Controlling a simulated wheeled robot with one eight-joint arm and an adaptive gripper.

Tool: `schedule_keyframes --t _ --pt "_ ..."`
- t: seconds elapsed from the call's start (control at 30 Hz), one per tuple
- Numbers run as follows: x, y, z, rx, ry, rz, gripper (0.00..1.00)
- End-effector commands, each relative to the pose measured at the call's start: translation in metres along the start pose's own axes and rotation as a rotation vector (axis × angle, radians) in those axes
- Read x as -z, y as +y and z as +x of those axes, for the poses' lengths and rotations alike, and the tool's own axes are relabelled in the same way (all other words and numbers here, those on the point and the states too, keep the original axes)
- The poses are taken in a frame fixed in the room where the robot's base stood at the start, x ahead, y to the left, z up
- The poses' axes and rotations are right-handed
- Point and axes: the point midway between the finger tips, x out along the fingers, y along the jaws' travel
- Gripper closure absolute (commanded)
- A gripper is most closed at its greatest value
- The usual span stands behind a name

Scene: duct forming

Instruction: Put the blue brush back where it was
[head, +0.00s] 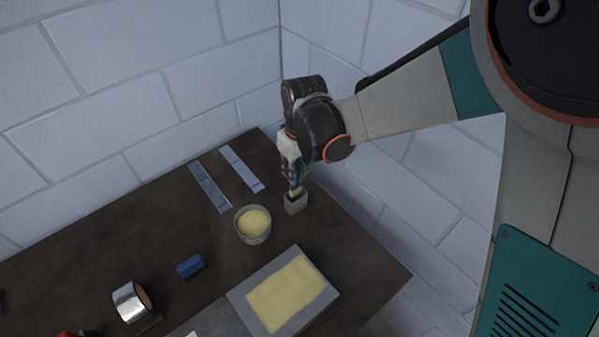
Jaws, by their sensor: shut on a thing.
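My gripper (293,178) points down at the far right of the table, just above a small grey square holder (297,206). It is shut on a slim thing, mostly hidden by the fingers. A short pale yellowish part (295,192) shows between the fingertips and the holder's top. I cannot tell its full shape, whether it is the blue brush, or how deep it sits in the holder. No blue shows clearly on it. A small blue block-like thing (190,266) lies on the table to the left, apart from the gripper.
On the dark table (120,240), a glass bowl of yellowish stuff (253,224) stands left of the holder. Two grey strips (210,187) lie behind it. A grey plate with a yellow sheet (290,288) lies in front. A silver tape roll (132,300) is front left. Walls stand behind.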

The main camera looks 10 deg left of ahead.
Motion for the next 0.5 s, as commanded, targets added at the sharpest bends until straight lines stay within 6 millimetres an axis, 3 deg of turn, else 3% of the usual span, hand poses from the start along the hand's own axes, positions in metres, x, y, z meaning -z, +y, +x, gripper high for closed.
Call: schedule_keyframes --t 0.03,0.33,0.5 --pt "-0.001 0.0 0.011 0.0 0.0 0.0 1.0" --pt "-0.004 0.0 0.028 0.0 0.0 0.0 1.0" --pt "-0.007 0.0 0.053 0.0 0.0 0.0 1.0"
